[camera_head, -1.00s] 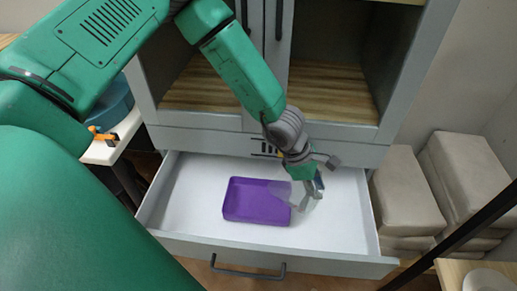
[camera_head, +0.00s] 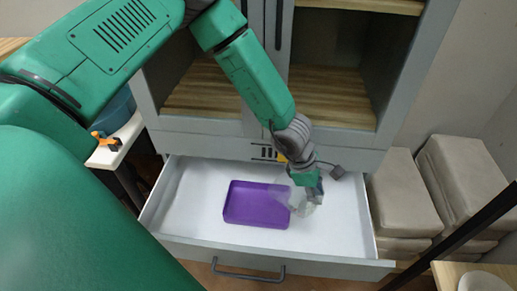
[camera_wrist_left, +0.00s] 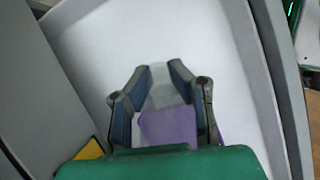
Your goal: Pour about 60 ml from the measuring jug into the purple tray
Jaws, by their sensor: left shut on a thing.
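The purple tray (camera_head: 245,204) lies flat in the open white drawer. My left gripper (camera_head: 312,188) is shut on the clear measuring jug (camera_head: 303,208), just right of the tray. The jug looks tilted to the left, its clear outline overlapping the tray's right edge. In the left wrist view, the gripper (camera_wrist_left: 163,80) has its fingers on either side of the see-through jug (camera_wrist_left: 165,97), with the purple tray (camera_wrist_left: 172,128) visible beyond. The liquid and its level cannot be made out. My right gripper is not in view.
The drawer (camera_head: 335,215) has clear white floor around the tray and raised walls. The cabinet (camera_head: 330,95) stands behind it. Beige stacked blocks (camera_head: 403,190) are at the right. An orange clamp (camera_head: 105,140) sits on a table at the left.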

